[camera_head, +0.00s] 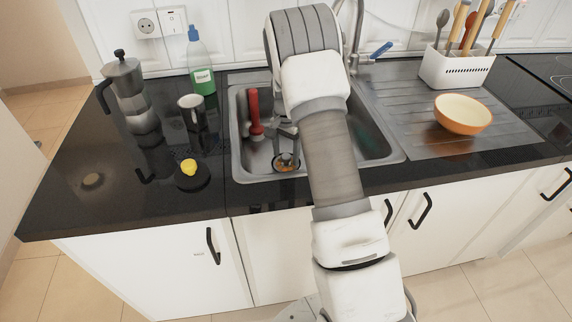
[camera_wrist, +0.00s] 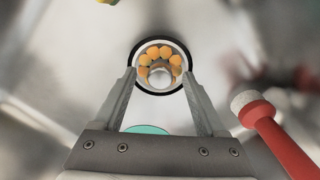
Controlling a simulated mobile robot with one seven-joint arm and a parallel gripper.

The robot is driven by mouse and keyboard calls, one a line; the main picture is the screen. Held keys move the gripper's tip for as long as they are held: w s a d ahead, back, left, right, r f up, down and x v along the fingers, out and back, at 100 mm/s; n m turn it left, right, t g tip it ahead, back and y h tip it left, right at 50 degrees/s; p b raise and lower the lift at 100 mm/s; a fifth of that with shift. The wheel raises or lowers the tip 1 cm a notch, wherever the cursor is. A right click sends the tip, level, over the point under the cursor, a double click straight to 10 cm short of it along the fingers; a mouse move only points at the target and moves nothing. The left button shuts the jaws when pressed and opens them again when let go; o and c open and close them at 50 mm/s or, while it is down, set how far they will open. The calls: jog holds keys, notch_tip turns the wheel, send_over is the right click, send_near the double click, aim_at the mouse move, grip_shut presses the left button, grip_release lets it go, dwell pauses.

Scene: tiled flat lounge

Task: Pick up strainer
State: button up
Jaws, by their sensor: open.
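The strainer (camera_head: 286,164) appears to be the round, dark-rimmed piece at the drain in the bottom of the steel sink (camera_head: 235,140). In the wrist view the strainer (camera_wrist: 160,53) shows a ring of orange circles around a pale central knob. My gripper (camera_wrist: 159,75) is open and empty, pointing down at it. Its fingertips lie on either side of the strainer in the picture; the height gap is hard to judge. In the head view my gripper (camera_head: 285,140) is inside the sink, partly hidden by my arm.
A red-handled brush (camera_head: 254,115) stands in the sink, close to my gripper's right in the wrist view (camera_wrist: 277,138). A faucet (camera_head: 352,40) rises behind. A moka pot (camera_head: 130,95), soap bottle (camera_head: 201,65), and orange bowl (camera_head: 463,115) stand on either side.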

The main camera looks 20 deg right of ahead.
jog(key=shift+c, duration=0.3)
jog(key=shift+r, duration=0.1)
grip_shut()
